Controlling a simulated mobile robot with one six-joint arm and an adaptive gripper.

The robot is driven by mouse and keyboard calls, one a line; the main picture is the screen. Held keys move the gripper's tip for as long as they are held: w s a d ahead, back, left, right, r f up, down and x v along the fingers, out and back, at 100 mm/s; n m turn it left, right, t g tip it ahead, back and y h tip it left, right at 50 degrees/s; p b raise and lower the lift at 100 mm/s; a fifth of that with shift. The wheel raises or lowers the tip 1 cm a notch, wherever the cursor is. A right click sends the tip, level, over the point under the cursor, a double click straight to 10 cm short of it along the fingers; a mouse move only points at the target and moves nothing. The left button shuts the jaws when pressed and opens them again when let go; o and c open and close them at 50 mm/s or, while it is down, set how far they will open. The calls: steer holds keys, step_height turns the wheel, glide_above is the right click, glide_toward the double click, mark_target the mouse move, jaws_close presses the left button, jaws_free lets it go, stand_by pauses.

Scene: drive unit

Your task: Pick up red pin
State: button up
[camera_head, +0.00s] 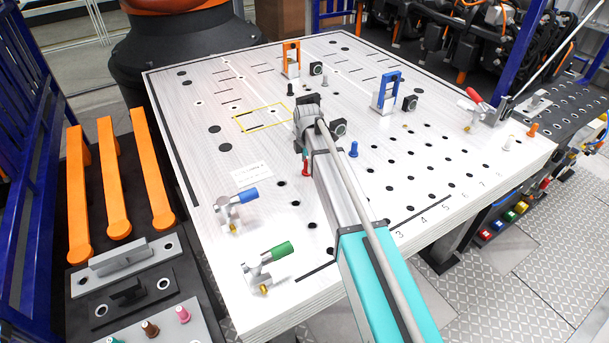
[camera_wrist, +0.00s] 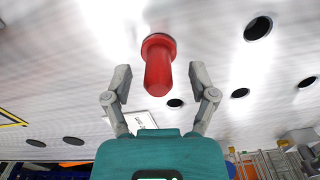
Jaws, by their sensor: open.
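The red pin (camera_head: 305,167) stands upright on the white perforated table, just left of my arm in the head view. In the wrist view the red pin (camera_wrist: 158,66) shows with its flange and rounded body, in the gap between my fingertips. My gripper (camera_wrist: 159,82) is open, with one finger on each side of the pin. No finger visibly touches it, and its distance from the fingertips is hard to judge. In the head view my arm hides most of my gripper.
A blue pin (camera_head: 354,149) stands right of my arm. Black (camera_head: 290,90) and grey (camera_head: 325,80) pins stand farther back. Blue-handled (camera_head: 237,203) and green-handled (camera_head: 268,262) clamps sit front left. Orange (camera_head: 291,59) and blue (camera_head: 386,92) frames rise at the back.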

steer(key=shift+f+b, duration=0.6)
steer(key=shift+f, duration=0.25)
jaws_close()
